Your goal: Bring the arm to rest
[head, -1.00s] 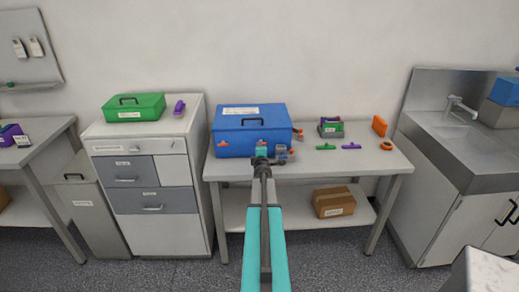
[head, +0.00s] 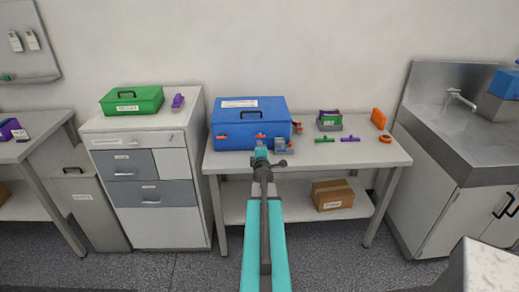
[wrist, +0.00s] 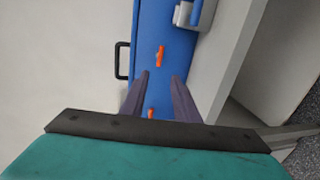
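My arm reaches forward over the bench toward the front of the blue box (head: 235,138). My gripper (wrist: 160,92) shows two dark fingers standing apart with nothing between them. Beyond them in the wrist view is the blue box (wrist: 147,60) with its orange latches (wrist: 160,56) and black handle. In the head view the fingers are hidden behind the teal wrist part, which overlaps the box's lower front. I cannot tell the exact gap between fingers and box.
The bench (head: 350,157) also holds a small rack (head: 329,121), green and purple tools, and an orange block (head: 378,118). A cardboard box (head: 332,195) sits on its lower shelf. A drawer cabinet (head: 155,225) stands left and a sink unit (head: 435,170) right.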

